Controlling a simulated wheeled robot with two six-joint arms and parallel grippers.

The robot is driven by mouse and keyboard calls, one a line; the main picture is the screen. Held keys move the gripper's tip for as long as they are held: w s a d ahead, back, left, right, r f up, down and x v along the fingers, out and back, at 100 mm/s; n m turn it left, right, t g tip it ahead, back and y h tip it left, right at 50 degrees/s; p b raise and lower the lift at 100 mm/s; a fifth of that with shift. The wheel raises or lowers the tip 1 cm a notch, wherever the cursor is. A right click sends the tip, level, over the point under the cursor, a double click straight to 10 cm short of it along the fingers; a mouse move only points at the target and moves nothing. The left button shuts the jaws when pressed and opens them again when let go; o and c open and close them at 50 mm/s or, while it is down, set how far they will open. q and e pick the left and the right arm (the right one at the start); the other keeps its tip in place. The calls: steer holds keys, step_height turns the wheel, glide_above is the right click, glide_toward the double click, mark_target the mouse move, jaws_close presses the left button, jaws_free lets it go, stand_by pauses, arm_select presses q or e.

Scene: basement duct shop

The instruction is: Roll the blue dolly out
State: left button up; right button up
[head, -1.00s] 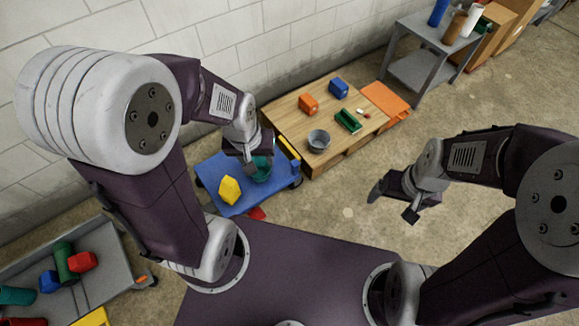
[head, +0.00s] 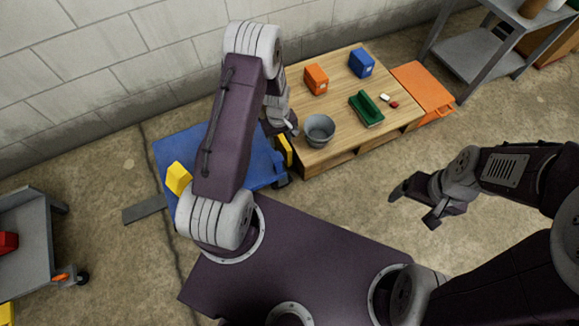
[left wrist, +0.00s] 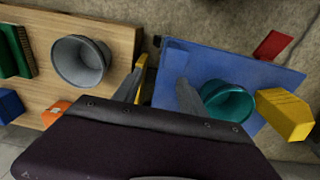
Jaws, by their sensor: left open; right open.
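The blue dolly (head: 170,150) stands on the floor between the wall and the low wooden platform, partly hidden by my left arm in the head view. It also shows in the left wrist view (left wrist: 205,60). It bears a yellow block (head: 178,178) and a teal bowl (left wrist: 228,103); the bowl is hidden in the head view. My left gripper (head: 281,128) is open above the dolly's platform-side edge. In the left wrist view its fingers (left wrist: 163,90) are spread over that edge, and I see no grip on anything. My right gripper (head: 413,208) is open and empty over bare floor.
The wooden platform (head: 313,155) beside the dolly bears a grey bucket (head: 319,130), an orange box (head: 316,79), a blue box (head: 361,63) and a green item (head: 366,109). A yellow piece (head: 284,150) stands in the gap. A grey cart (head: 30,250) is at left.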

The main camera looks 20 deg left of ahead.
arm_select(q)
steer(key=b, duration=0.2)
glide_above(278, 164)
steer(key=w, duration=0.1)
steer(key=shift+g, duration=0.3)
steer(key=f, duration=0.4)
steer(key=a+f, duration=0.1)
steer(key=f, duration=0.1)
steer(key=shift+w, duration=0.1)
step_height(278, 164, down, 9)
steer(key=b, duration=0.5)
steer(key=shift+r, duration=0.1)
arm_select(e)
step_height(278, 164, down, 9)
steer(key=shift+s+f, duration=0.15)
steer(key=shift+s, duration=0.2)
steer(key=shift+a, duration=0.1)
arm_select(q)
jaws_close()
